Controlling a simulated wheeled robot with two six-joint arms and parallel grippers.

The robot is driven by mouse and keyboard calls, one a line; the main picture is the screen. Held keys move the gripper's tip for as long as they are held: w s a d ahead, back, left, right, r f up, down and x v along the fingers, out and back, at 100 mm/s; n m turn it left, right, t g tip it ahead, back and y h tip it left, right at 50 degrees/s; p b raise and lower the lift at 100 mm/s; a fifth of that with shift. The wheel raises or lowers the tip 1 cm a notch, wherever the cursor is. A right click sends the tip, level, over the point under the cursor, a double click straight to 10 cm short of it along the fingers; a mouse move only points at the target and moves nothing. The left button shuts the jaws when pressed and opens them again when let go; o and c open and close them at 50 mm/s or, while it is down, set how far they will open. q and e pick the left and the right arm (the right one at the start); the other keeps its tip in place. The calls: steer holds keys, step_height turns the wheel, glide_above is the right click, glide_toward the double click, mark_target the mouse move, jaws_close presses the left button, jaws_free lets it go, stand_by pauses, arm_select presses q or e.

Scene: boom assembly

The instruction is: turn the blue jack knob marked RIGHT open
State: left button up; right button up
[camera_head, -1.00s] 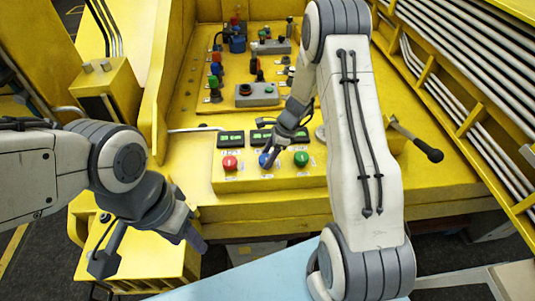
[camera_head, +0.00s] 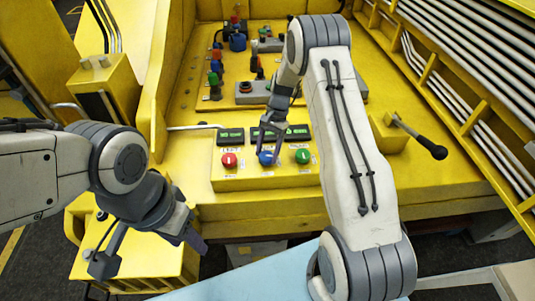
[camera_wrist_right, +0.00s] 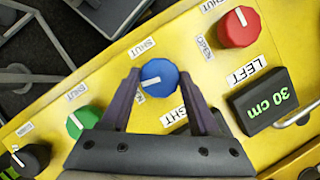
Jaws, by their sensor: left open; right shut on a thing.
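The blue knob (camera_head: 266,158) sits between the red knob (camera_head: 229,160) and the green knob (camera_head: 302,156) on the yellow panel. In the right wrist view the blue knob (camera_wrist_right: 158,78) has a white pointer line slanting toward the left finger. A SHUT label (camera_wrist_right: 141,48) lies above it, and a partly hidden RIGHT label (camera_wrist_right: 178,120) below it. My right gripper (camera_head: 270,153) is shut on the blue knob, one finger on each side; it also shows in the wrist view (camera_wrist_right: 160,88). My left gripper (camera_head: 196,243) is open, low at the left, away from the panel.
Displays (camera_head: 268,134) stand behind the knobs; one in the wrist view reads 30 cm (camera_wrist_right: 263,100). A black-tipped lever (camera_head: 425,145) sticks out at the right. Grey control boxes (camera_head: 253,92) and coloured controls stand farther back. The yellow front ledge is clear.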

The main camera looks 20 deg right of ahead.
steer(key=shift+w+a+n+g+h+b, duration=0.1)
steer(key=shift+n+g+h+b, duration=0.25)
steer(key=shift+n, duration=1.25)
steer(key=o, duration=1.4)
steer(key=shift+c, duration=0.2)
steer(key=b+v, duration=0.3)
steer(key=v, duration=0.7)
steer(key=shift+r, duration=0.25)
steer(key=shift+a, duration=0.1)
